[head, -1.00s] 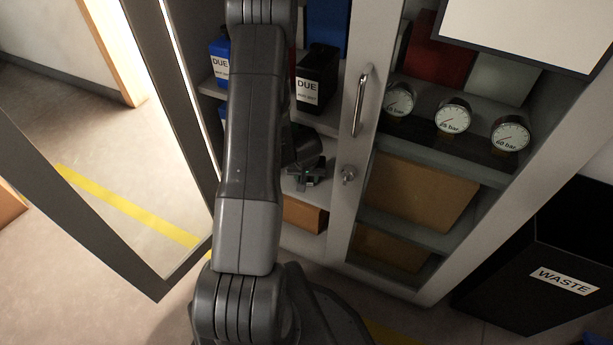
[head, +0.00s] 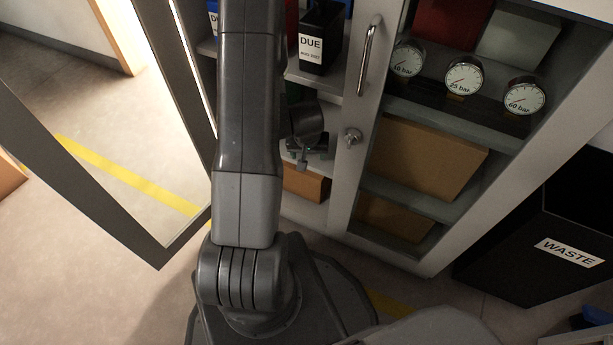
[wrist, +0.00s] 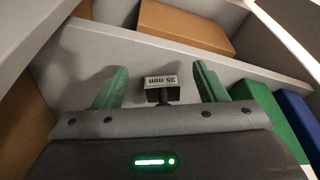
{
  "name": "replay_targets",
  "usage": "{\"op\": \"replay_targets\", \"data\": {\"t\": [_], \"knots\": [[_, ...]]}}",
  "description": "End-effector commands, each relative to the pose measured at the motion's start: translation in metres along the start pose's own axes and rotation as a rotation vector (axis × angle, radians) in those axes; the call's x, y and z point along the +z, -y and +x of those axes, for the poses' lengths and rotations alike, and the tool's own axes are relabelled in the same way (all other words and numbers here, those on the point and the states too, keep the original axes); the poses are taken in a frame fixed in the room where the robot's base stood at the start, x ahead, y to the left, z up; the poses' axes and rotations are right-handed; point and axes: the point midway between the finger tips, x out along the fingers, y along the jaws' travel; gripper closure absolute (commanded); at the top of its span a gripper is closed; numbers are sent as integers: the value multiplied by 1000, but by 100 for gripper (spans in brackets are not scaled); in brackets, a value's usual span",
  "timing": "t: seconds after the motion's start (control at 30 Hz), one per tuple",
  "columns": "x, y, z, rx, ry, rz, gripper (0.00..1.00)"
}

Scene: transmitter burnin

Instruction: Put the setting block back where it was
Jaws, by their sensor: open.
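The setting block (wrist: 161,90) is a small dark block with a pale face marked "35 mm". In the wrist view it is on a grey shelf (wrist: 130,58), between my gripper's two green fingers, with a visible gap on each side. My gripper (wrist: 160,86) is open and holds nothing. A dark knob-like piece shows just below the label. In the head view my gripper (head: 306,150) is at the lower opening of the cabinet, left of the door knob. The block cannot be made out there.
The cabinet frame has a handle (head: 368,58) and a knob (head: 352,137). An open door (head: 90,180) stands left. A waste bin (head: 540,240) stands right.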

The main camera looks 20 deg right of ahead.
Motion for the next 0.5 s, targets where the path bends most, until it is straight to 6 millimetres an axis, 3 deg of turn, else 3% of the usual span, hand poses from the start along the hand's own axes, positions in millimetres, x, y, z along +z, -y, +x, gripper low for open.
{"op": "replay_targets", "data": {"t": [0.2,0.5], "knots": [[39,0,-7,0,-2,1,35],[67,0,-18,0,0,0,35]]}}
